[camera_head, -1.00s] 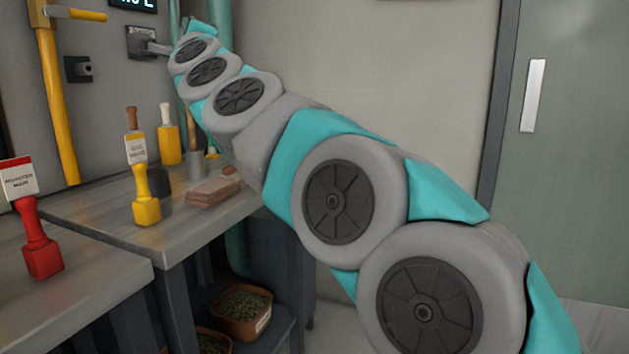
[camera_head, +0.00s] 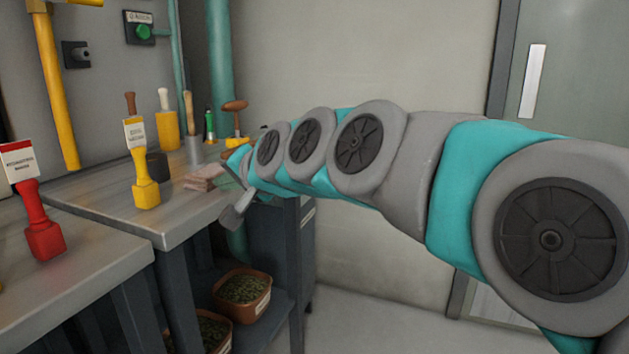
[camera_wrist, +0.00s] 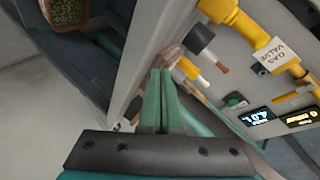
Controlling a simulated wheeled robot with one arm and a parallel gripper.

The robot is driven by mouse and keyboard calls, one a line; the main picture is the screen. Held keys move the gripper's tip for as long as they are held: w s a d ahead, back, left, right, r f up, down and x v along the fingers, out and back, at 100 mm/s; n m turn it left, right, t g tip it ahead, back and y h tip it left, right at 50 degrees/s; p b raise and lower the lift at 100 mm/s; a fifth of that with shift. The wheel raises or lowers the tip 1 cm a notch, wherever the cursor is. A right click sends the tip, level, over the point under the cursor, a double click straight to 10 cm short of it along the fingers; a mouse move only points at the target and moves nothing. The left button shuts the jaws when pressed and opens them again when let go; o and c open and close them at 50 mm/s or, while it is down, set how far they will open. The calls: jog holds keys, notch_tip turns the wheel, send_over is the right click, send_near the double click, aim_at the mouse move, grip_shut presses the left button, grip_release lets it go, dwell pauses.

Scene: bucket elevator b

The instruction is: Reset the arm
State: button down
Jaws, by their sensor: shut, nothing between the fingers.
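My teal and grey arm reaches in from the right in the head view. My gripper (camera_head: 238,211) is at its far end, low beside the front edge of the grey workbench (camera_head: 205,216). In the wrist view the green fingers of my gripper (camera_wrist: 161,75) lie together, with nothing between them. The bench edge and the wall fittings show beyond them.
A green button box (camera_head: 142,30) is on the wall. Planted pots (camera_head: 243,294) sit on the lower shelf. Floor to the right is clear.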

jog(key=s+d+f+n+g+h, duration=0.1)
jog(key=s+d+f+g+h, duration=0.2)
jog(key=s+d+f, duration=0.45)
jog(key=s+d+f+n+g+h, duration=0.15)
jog(key=s+d+f, duration=0.35)
jog(key=d+f, duration=0.5)
jog(key=s+d+f+g+h, duration=0.2)
jog(key=s+d+f, duration=0.4)
jog(key=s, duration=0.5)
jog(key=s+d+f+g+h, duration=0.2)
jog(key=s+d+f+g, duration=0.3)
jog(key=s, duration=0.6)
notch_tip(320, 180, down, 2)
jog(key=shift+d+f+n+h, duration=0.15)
jog(key=shift+d+n+h, duration=0.2)
jog(key=shift+d, duration=0.55)
jog(key=shift+w, duration=0.1)
